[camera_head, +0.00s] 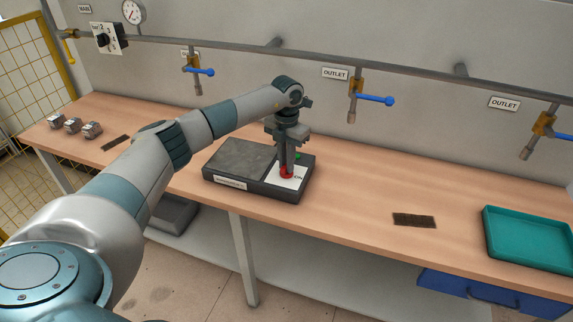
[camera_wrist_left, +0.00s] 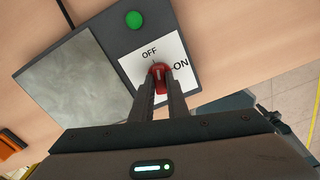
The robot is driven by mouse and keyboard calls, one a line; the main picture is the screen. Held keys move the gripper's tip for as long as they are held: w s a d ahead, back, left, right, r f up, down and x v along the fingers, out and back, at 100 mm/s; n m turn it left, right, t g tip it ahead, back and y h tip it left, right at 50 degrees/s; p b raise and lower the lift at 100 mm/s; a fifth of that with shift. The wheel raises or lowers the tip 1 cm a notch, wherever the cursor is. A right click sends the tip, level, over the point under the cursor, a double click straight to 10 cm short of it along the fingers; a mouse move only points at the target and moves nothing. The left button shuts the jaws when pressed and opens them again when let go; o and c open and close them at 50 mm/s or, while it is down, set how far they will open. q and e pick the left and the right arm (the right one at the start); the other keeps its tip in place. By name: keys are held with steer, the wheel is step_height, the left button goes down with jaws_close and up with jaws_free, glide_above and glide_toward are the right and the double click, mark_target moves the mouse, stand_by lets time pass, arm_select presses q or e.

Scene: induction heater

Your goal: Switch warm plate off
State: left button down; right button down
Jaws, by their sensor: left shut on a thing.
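The warm plate (camera_head: 222,180) is a dark box with a grey heating surface on the wooden bench; it also shows in the left wrist view (camera_wrist_left: 75,82). A red knob (camera_head: 287,172) sits on its white panel, marked OFF and ON. In the left wrist view the red knob (camera_wrist_left: 159,72) lies between my left gripper's fingertips (camera_wrist_left: 160,84), which are shut on it. A white mark on the knob shows, but I cannot tell surely which label it points to. A green lamp (camera_wrist_left: 134,20) shows beside the panel. My right gripper is not in view.
A teal tray (camera_head: 528,238) stands at the right of the bench. A dark mat (camera_head: 414,220) lies left of it. Small metal blocks (camera_head: 74,125) stand at the far left. Blue-handled outlet valves (camera_head: 372,98) hang from the wall pipe.

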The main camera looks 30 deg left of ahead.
arm_select(q)
steer(key=shift+n, duration=1.6)
steer(key=c, duration=1.7)
jaws_free()
steer(key=shift+b, duration=0.3)
steer(key=shift+r, duration=0.15)
